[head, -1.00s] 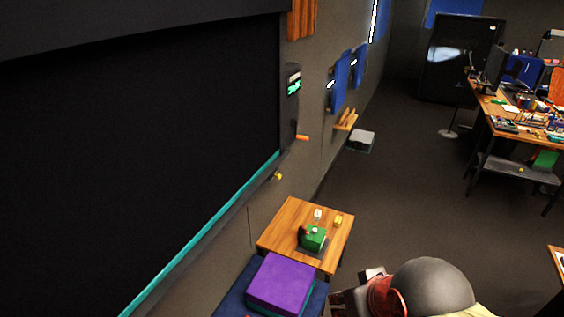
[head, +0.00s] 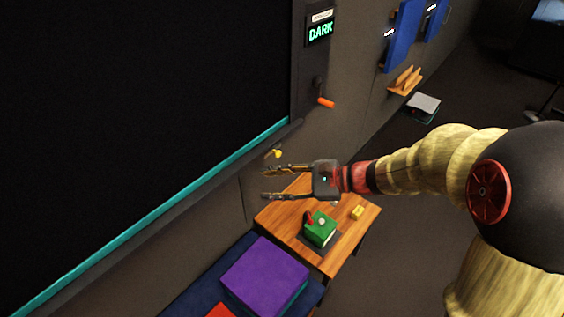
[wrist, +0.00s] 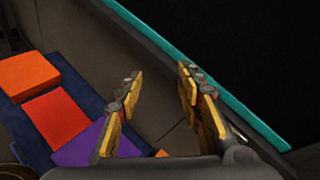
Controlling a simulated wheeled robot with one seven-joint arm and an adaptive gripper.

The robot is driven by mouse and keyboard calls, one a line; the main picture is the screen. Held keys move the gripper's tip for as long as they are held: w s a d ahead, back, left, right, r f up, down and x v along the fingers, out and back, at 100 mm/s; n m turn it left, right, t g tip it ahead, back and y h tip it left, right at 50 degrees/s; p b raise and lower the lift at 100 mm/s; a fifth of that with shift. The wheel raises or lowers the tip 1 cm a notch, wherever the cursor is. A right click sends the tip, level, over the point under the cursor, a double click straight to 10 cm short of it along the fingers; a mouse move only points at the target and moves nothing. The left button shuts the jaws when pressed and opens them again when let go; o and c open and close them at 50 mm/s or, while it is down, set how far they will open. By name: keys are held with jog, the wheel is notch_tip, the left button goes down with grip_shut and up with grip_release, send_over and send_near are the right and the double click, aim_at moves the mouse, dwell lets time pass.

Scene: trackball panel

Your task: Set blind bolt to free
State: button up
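The large black blind (head: 140,110) fills the left of the head view, with a teal bar (head: 160,220) along its bottom edge. A small yellow knob (head: 277,153), which looks like the blind bolt, sits on the frame below the blind's lower right corner. Its setting is too small to read. My gripper (head: 265,184) is open and empty, its fingers pointing left, just below the knob in the picture and apparently apart from it. In the wrist view the two open fingers (wrist: 160,72) show with the teal bar (wrist: 230,90) beyond; I cannot make out the knob there.
A sign reading DARK (head: 320,31) and an orange-handled crank (head: 326,103) are right of the blind. Below my gripper, a wooden table (head: 350,235) holds a green box (head: 320,232) and a yellow block (head: 356,212). A purple cushion (head: 265,273) is on the blue bench.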

jog(key=w+d+f+m+t+y+b, duration=0.1)
jog(key=w+d+f+m+t+b, duration=0.15)
jog(key=w+f+m+t, duration=0.4)
jog(key=m+t+h, duration=0.2)
jog(key=m, duration=0.3)
send_near(280, 154)
jog(key=x, duration=0.2)
jog(key=shift+b+x, duration=1.15)
jog(key=shift+x, duration=2.4)
jog(key=shift+s, duration=0.15)
jog(key=c, duration=0.3)
grip_shut()
